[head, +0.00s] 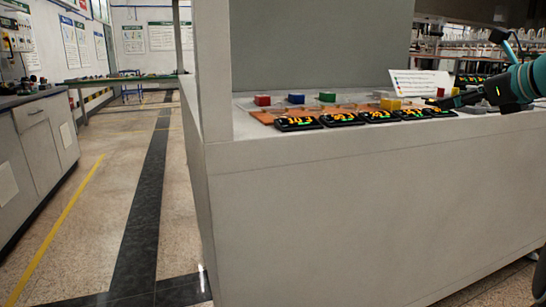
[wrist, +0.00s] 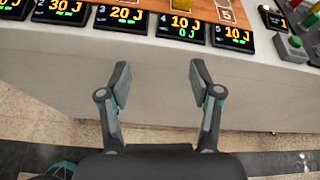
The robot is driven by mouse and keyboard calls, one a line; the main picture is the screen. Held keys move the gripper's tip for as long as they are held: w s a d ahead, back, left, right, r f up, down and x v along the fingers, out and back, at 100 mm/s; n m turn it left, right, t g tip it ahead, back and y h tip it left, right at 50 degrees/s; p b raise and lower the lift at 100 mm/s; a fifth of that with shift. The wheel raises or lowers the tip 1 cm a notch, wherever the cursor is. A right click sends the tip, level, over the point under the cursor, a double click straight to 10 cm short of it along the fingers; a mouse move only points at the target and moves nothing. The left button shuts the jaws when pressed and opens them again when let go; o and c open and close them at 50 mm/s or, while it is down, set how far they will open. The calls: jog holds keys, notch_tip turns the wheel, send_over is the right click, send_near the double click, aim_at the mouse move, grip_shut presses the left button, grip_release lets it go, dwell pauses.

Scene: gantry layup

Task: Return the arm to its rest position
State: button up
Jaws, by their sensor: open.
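My gripper (wrist: 160,85) is open and empty in the wrist view, its two fingers spread wide over the front edge of the white bench. In the head view my teal and black arm (head: 510,85) reaches in from the right edge above the bench top. The gripper's fingers are small and hard to make out there. The fingers touch none of the blocks or displays in the wrist view.
The bench (head: 330,190) bears a wooden board (head: 262,117), a red block (head: 262,100), a blue block (head: 296,98), a green block (head: 327,97), a yellow block (head: 390,103) and several lit displays (head: 298,124). A button box (wrist: 290,48) stands right. Open floor lies left.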

jog(key=s+f+n+g+h, duration=0.25)
jog(key=f+n, duration=0.35)
jog(key=f, duration=0.3)
jog(key=s+f+n+g+h, duration=0.1)
jog(key=s+f+n+g, duration=0.15)
jog(key=f+n, duration=0.45)
jog(key=s+a+f+n+g+p, duration=0.1)
jog(key=s+a+f+n, duration=0.7)
jog(key=s+a, duration=0.3)
jog(key=s+a+f+n+g+p, duration=0.1)
jog(key=s+a+f+n, duration=0.7)
jog(key=s+a, duration=0.3)
jog(key=shift+s+a+n+h+p, duration=0.3)
jog(key=shift+a+n+h, duration=0.15)
jog(key=shift+a, duration=0.2)
